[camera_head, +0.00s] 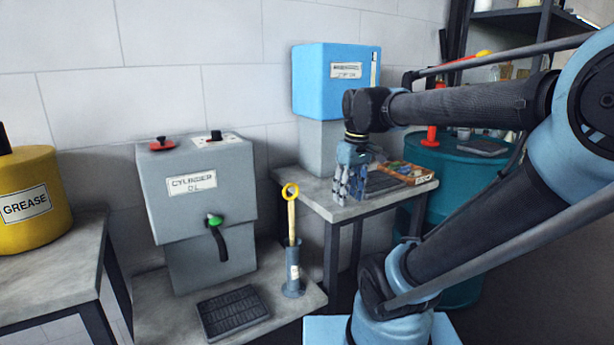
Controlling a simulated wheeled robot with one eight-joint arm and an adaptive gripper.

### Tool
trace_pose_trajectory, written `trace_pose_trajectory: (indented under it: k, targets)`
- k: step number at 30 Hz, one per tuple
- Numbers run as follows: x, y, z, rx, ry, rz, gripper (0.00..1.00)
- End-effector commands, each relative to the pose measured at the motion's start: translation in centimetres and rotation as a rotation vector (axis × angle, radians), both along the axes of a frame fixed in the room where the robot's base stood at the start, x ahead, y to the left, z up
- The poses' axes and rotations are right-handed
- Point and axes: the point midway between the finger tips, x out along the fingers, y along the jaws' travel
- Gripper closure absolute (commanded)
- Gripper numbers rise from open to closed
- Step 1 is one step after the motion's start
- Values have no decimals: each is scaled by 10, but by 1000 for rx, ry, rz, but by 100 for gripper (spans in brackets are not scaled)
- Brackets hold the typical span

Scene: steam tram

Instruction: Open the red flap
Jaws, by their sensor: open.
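A small red flap (162,144) with a dark knob lies on the top left of the grey box labelled "CYLINDER OIL" (200,215). It appears to lie flat on the box top. My gripper (347,198) points down with its fingers apart and nothing seen between them. It is over the front left part of the grey table at the right, well to the right of the red flap and apart from it.
A yellow-ringed rod stands in a grey holder (293,275). A blue box (335,85) stands behind my gripper. A yellow grease drum (32,200) is at the left, and a teal drum (465,200) is behind my arm.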

Motion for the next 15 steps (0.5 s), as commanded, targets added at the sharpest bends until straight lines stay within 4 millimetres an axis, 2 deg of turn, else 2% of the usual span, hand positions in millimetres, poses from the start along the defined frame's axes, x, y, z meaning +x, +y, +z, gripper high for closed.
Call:
trace_pose_trajectory:
  k: [3, 9, 15]
  targets:
    - [-24, -24, -38, 2, -24, -151, 59]
    - [-59, -54, -97, 8, -62, -385, 59]
    - [-79, -70, -134, 14, -88, -528, 59]
